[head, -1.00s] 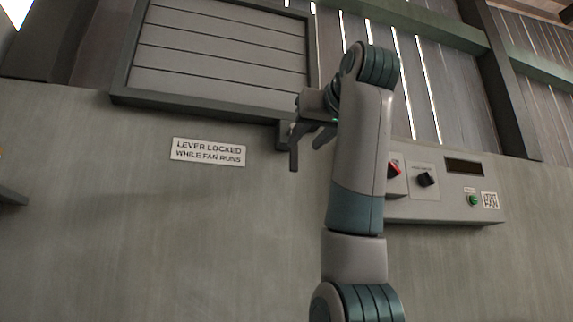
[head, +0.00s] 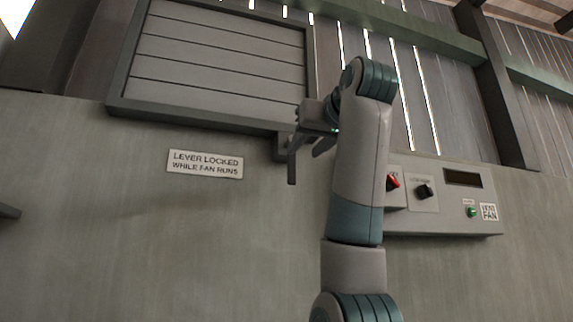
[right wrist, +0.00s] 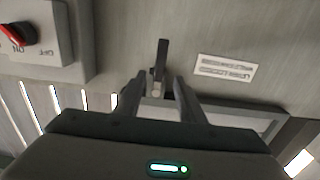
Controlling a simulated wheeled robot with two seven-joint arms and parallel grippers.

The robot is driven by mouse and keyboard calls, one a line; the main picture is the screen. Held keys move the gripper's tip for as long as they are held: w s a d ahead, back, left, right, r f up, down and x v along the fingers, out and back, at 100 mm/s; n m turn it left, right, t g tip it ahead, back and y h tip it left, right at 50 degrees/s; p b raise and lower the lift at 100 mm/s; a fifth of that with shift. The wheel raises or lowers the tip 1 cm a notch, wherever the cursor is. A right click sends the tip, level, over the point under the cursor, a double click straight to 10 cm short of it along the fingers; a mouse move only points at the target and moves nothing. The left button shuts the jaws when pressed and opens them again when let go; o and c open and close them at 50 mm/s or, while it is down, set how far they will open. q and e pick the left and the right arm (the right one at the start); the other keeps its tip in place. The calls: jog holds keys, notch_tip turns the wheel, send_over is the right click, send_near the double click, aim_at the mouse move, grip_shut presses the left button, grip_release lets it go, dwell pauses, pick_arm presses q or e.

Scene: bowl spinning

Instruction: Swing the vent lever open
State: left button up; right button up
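The vent lever (head: 291,168) is a dark bar hanging down from a bracket at the lower right corner of the louvred vent panel (head: 215,50). My right gripper (right wrist: 160,85) is open at the lever. In the right wrist view the lever (right wrist: 161,58) stands between the two fingers, with a gap on each side, and its tip reaches past them. In the head view my right arm partly hides the gripper, and I cannot tell contact there. My left gripper is not clearly seen.
A sign (head: 205,164) reads "LEVER LOCKED WHILE FAN RUNS". A control box (head: 430,222) at right has a red switch (head: 392,182), a black knob (head: 424,191), a dark display (head: 463,178) and a green button (head: 471,212). The wall below the sign is clear.

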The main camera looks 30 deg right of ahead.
aim_at(291, 163)
jog(key=p+x, duration=0.7)
jog(key=x, duration=0.5)
jog(key=shift+w+r, duration=0.2)
jog(key=shift+w, duration=0.2)
jog(key=shift+w+d+f+p, duration=0.2)
jog(key=shift+w+p, duration=0.15)
jog(key=shift+w, duration=0.35)
grip_shut()
